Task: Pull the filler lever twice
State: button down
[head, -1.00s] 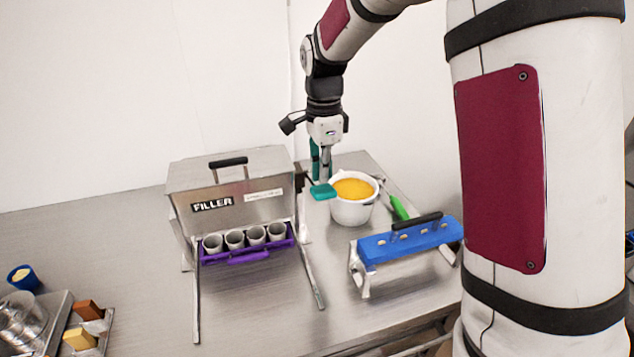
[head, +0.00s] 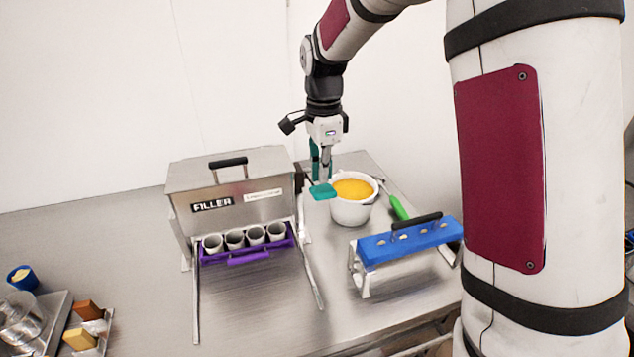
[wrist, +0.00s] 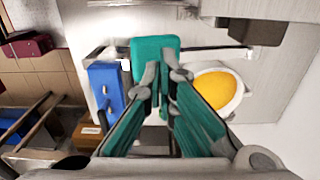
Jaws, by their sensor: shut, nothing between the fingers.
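The filler (head: 230,190) is a metal box with a black top handle and a "FILLER" label. Its lever ends in a flat teal paddle (head: 323,191) on a thin dark rod at the filler's right side. My gripper (head: 321,178) points down just above and behind the paddle, shut and empty. In the wrist view the paddle (wrist: 155,52) is right at my fingertips (wrist: 165,75); I cannot tell whether they touch it. A purple holder (head: 248,257) with several grey cups (head: 235,240) sits in the filler's front.
A white pot (head: 352,208) of orange-yellow filling stands close right of the paddle. A green-handled tool (head: 399,208) lies beside it. A blue rack (head: 405,243) with a black handle stands front right. Trays and a blue cup (head: 22,277) are at the far left. The table's front middle is clear.

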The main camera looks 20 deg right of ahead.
jog(key=shift+f, duration=0.1)
notch_tip(320, 180, down, 8)
jog(key=b, duration=0.1)
jog(key=shift+f, duration=0.2)
dwell(1.6)
jog(key=shift+r, duration=0.1)
jog(key=shift+r+p, duration=0.8)
jog(key=shift+r, duration=3.4)
jog(key=shift+f, duration=0.15)
